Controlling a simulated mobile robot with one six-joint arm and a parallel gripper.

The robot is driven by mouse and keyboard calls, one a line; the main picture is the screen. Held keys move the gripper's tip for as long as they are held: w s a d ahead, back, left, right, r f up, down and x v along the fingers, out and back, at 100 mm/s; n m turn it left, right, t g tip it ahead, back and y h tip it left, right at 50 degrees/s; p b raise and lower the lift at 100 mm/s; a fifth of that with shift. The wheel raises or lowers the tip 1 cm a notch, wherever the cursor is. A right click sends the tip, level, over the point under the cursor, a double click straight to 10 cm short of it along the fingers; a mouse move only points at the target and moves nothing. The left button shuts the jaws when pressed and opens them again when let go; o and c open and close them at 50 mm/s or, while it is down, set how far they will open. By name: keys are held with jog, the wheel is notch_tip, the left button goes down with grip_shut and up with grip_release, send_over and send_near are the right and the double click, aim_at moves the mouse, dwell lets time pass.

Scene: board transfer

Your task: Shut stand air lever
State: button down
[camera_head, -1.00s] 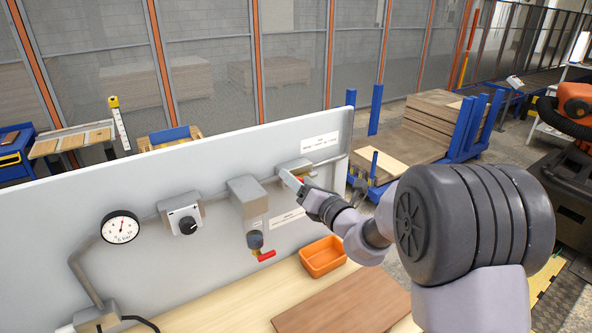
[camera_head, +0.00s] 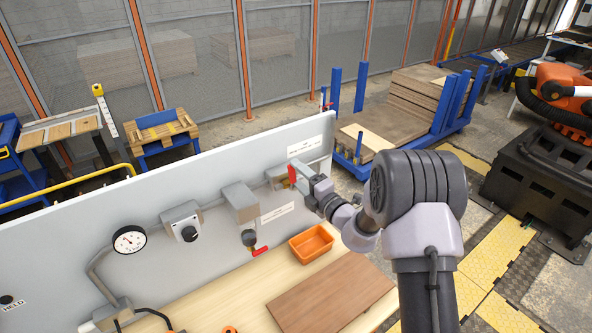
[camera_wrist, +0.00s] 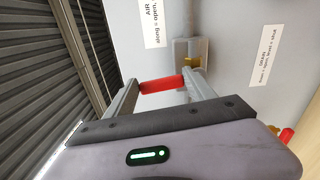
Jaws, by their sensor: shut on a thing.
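The air lever is a red handle (camera_wrist: 162,85) on the valve (camera_wrist: 187,52) at the right end of the grey panel's pipe. In the wrist view it lies between my two fingers, and my gripper (camera_wrist: 160,88) is shut on it. In the head view my gripper (camera_head: 299,177) is at the valve box (camera_head: 277,179), with some red of the lever showing. The AIR label (camera_wrist: 152,22) is partly cut off.
A second red lever, the drain lever (camera_head: 259,251), hangs below the neighbouring box, beside the DRAIN label (camera_wrist: 277,55). A gauge (camera_head: 129,240) and a knob box (camera_head: 182,222) are further left. An orange bin (camera_head: 311,243) and brown board (camera_head: 330,298) lie on the bench below.

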jog(key=shift+w+d+m+p, duration=0.2)
jog(key=shift+d+m+p, duration=0.1)
jog(key=shift+m+p, duration=0.35)
jog(key=shift+c, duration=1.6)
grip_release()
jog(key=b+v, duration=0.2)
jog(key=v, duration=1.5)
jog(key=shift+s+d, duration=0.2)
